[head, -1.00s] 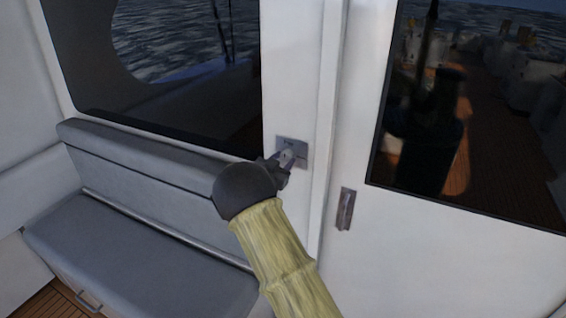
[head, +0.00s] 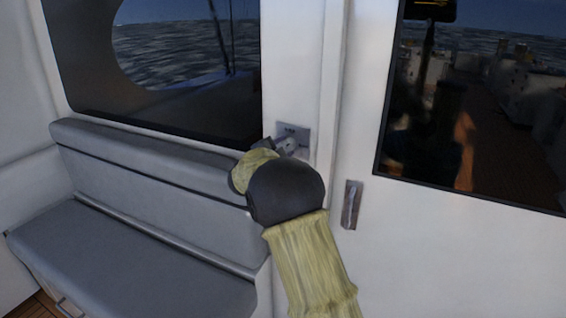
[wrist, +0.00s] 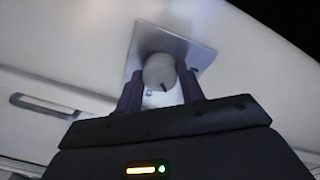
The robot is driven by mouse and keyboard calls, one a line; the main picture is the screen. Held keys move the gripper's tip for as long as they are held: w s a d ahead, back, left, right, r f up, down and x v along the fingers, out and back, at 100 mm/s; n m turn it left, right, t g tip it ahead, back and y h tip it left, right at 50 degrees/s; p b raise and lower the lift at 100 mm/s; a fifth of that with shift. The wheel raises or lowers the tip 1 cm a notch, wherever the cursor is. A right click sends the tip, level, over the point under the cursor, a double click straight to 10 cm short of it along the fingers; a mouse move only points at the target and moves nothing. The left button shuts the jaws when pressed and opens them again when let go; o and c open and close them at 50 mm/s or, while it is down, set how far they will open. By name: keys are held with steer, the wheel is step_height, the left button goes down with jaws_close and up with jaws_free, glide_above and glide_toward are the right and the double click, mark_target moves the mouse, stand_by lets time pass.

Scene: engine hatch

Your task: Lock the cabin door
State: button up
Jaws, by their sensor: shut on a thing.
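The cabin door lock is a grey metal plate (head: 300,133) with a round knob (head: 290,147), set in the white wall left of the door seam. In the wrist view the plate (wrist: 196,49) shows behind the knob (wrist: 160,72), which has a dark mark on its face. My gripper (wrist: 160,88) is shut on the knob, one finger on each side. In the head view my gripper (head: 272,147) is at the plate, partly hidden by my wrist. The white cabin door (head: 430,250) with a dark window stands to the right and looks closed.
A recessed door handle (head: 351,205) sits on the door, right of my arm; it also shows in the wrist view (wrist: 45,106). A grey cushioned bench (head: 130,245) stands to the left, below a dark window (head: 185,70).

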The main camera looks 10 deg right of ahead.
steer(key=m+b, duration=0.8)
steer(key=b, duration=0.2)
steer(key=shift+d+m+y, duration=0.1)
steer(key=shift+m+y, duration=0.2)
steer(key=o, duration=1)
steer(key=shift+c, duration=0.2)
steer(key=shift+s, duration=0.15)
steer(key=shift+s+a, duration=0.2)
steer(key=shift+a, duration=0.15)
steer(key=f+b+v, duration=0.1)
steer(key=b+v, duration=0.1)
steer(key=v, duration=1.4)
steer(key=shift+s+r, duration=0.3)
